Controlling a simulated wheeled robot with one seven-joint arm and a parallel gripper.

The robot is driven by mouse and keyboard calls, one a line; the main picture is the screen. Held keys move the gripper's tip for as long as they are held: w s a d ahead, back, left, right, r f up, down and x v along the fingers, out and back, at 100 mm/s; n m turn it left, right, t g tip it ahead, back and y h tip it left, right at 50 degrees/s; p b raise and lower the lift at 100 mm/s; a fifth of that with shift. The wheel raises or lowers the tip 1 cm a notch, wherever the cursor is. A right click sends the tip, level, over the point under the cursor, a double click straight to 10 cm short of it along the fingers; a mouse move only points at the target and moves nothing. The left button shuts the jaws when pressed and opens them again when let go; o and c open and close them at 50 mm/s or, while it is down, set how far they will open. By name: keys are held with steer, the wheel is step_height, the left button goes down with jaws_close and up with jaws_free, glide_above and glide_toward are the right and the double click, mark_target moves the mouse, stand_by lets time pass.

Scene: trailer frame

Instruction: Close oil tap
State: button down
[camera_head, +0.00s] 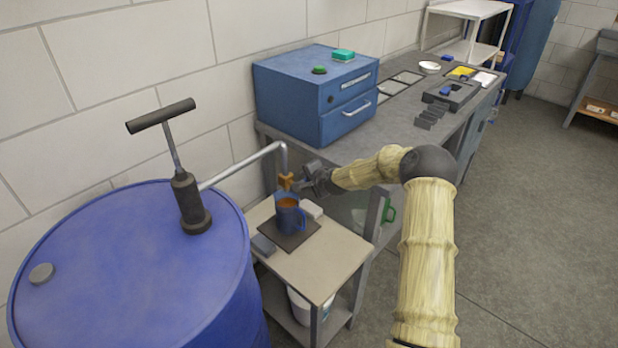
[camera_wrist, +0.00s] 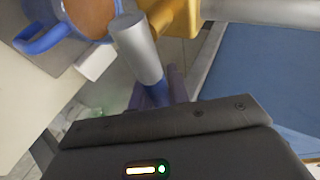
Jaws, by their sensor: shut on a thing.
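The oil tap (camera_head: 286,181) is a brass-coloured fitting at the end of a grey pipe (camera_head: 245,163) coming from the blue drum (camera_head: 110,265). Its yellow body (camera_wrist: 180,18) also shows at the top of the wrist view. A silver cylindrical handle (camera_wrist: 138,50) reaches from the tap toward my gripper. My gripper (camera_head: 303,183) is at the tap's right side, shut on the handle; its fingertips (camera_wrist: 160,88) are partly hidden in the wrist view. A blue mug (camera_head: 289,218) with brown-orange liquid stands upright under the tap.
The mug stands on a dark mat (camera_head: 284,241) on a small cart (camera_head: 325,262). A white block (camera_head: 312,210) and a grey block (camera_head: 263,245) lie beside it. A hand pump (camera_head: 190,200) rises from the drum. A blue drawer box (camera_head: 300,95) stands on the workbench behind.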

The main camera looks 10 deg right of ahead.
steer(key=c, duration=1.3)
jaws_free()
steer(key=shift+d+f, duration=0.1)
steer(key=shift+f, duration=0.05)
steer(key=shift+c, duration=0.2)
steer(key=v, duration=1.7)
steer(key=shift+s, duration=0.2)
